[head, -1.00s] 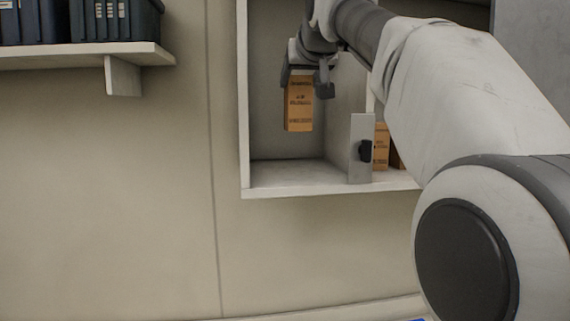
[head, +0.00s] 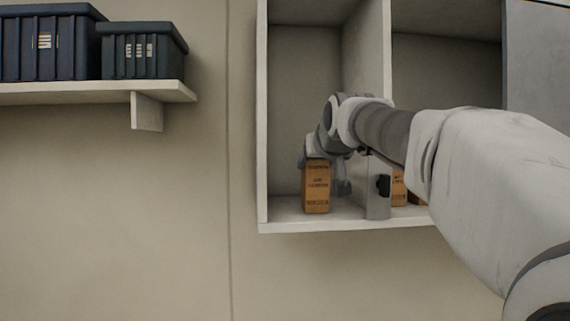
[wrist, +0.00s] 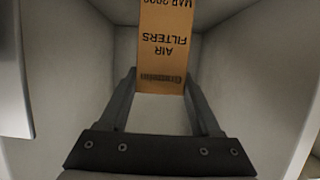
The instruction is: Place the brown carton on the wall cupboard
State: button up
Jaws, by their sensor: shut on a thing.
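The brown carton (head: 317,188) is upright inside the left compartment of the wall cupboard (head: 263,120), its base at or very near the compartment floor. I cannot tell whether it touches. My gripper (head: 318,160) is shut on the carton's upper part. In the wrist view the carton (wrist: 165,45), printed "AIR FILTERS", lies between the fingertips of my gripper (wrist: 160,82). The carton's far end is cut off by that frame's edge.
An upright grey plate with a black knob (head: 383,186) stands at the divider, close to my wrist. Another brown carton (head: 398,188) is partly hidden in the right compartment. Dark bins (head: 143,55) sit on a shelf (head: 90,93) at the left.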

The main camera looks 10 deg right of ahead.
jog(key=shift+f, duration=0.15)
jog(key=o, duration=1.5)
jog(key=shift+r, duration=0.25)
jog(key=b+v, duration=0.2)
jog(key=v, duration=1)
jog(key=s+f+g, duration=0.2)
jog(key=s+f, duration=0.5)
jog(key=f, duration=0.6)
jog(key=s+f+g, duration=0.3)
jog(key=s+f, duration=0.5)
jog(key=f, duration=0.5)
jog(key=s+f+g, duration=0.3)
jog(key=s+f, duration=0.5)
jog(key=f, duration=0.5)
jog(key=shift+s, duration=0.1)
